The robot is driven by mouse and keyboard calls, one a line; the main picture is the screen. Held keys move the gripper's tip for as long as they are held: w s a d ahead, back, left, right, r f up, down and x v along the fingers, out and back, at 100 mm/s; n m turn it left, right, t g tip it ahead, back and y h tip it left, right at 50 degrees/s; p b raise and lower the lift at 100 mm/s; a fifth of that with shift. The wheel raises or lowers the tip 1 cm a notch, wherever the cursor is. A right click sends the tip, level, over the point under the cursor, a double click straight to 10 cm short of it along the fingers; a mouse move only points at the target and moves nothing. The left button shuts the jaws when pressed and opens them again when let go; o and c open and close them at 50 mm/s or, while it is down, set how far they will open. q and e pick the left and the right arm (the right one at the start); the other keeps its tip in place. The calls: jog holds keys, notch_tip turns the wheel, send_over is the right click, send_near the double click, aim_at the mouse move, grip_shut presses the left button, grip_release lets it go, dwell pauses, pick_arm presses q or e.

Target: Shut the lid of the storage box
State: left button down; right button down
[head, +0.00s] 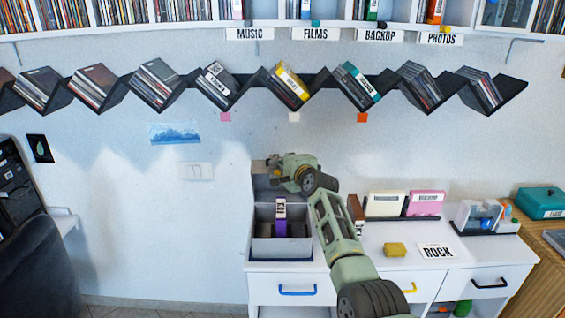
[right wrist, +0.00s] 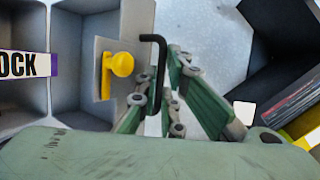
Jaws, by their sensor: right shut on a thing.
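The grey storage box (head: 262,247) stands at the left end of the white cabinet top with its lid (head: 262,184) raised upright at the back. A case with a purple part (head: 281,222) stands inside the box; its lettered label (right wrist: 20,65) shows in the right wrist view. My right gripper (head: 273,164) is at the lid's upper edge. In the right wrist view its fingers (right wrist: 163,100) are shut on a black bent handle (right wrist: 155,50). A yellow knob (right wrist: 121,64) is beside the handle. My left gripper is not in view.
A zigzag disc shelf (head: 320,80) hangs on the wall above. Free wall lies left of the box.

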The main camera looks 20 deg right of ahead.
jog(key=c, duration=1.9)
grip_release()
jog(key=shift+d+r, duration=0.1)
jog(key=shift+r, duration=0.05)
jog(key=shift+s, duration=0.1)
jog(key=v, duration=1.2)
